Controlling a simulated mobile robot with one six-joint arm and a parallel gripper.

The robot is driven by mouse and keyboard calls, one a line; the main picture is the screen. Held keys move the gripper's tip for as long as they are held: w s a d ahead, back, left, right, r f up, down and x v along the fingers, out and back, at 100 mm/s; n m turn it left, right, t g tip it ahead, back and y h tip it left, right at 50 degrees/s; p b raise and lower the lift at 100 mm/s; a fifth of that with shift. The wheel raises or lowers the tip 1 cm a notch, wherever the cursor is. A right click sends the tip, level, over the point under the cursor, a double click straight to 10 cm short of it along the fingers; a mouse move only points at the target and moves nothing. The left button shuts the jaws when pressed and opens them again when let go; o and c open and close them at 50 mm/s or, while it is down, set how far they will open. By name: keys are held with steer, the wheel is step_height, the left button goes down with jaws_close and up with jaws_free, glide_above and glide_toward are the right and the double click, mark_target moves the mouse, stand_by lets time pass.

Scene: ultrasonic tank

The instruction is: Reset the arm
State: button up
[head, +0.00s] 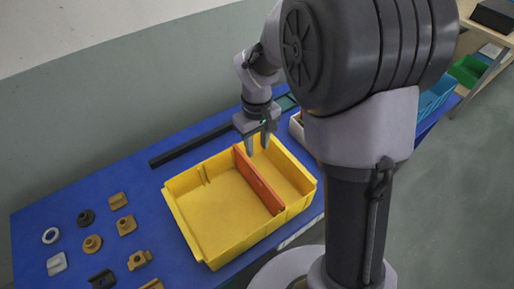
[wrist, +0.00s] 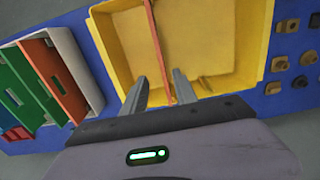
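My gripper (head: 258,142) hangs above the back edge of a yellow bin (head: 222,213) on the blue table. Its two fingers are apart with nothing between them. In the wrist view my gripper (wrist: 158,84) shows open fingers pointing at the bin (wrist: 216,40), on either side of the line of the orange divider (wrist: 160,45). The divider (head: 258,180) splits the bin into a larger left and a smaller right compartment in the head view. Both compartments look empty. My arm hides part of the table on the right.
Several small yellow, dark and grey parts (head: 127,225) lie left of the bin. A black bar (head: 190,145) lies behind it. A white tray with green and orange pieces (wrist: 62,80) stands beside the bin. Blue (head: 435,97) and green bins (head: 467,71) are at the right.

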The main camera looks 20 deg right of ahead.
stand_by(0.4)
steer(key=s+a+r+m+t+y+b, duration=0.1)
steer(key=s+a+r+m+t, duration=0.1)
steer(key=s+r, duration=0.4)
steer(key=s+a+r+m+t+y+b, duration=0.1)
steer(key=s+r+m, duration=0.5)
steer(key=s, duration=0.6)
steer(key=a+r+t, duration=0.1)
steer(key=t, duration=0.1)
steer(key=shift+s+r+t, duration=0.3)
steer(key=shift+s+t, duration=0.1)
steer(key=shift+d, duration=0.1)
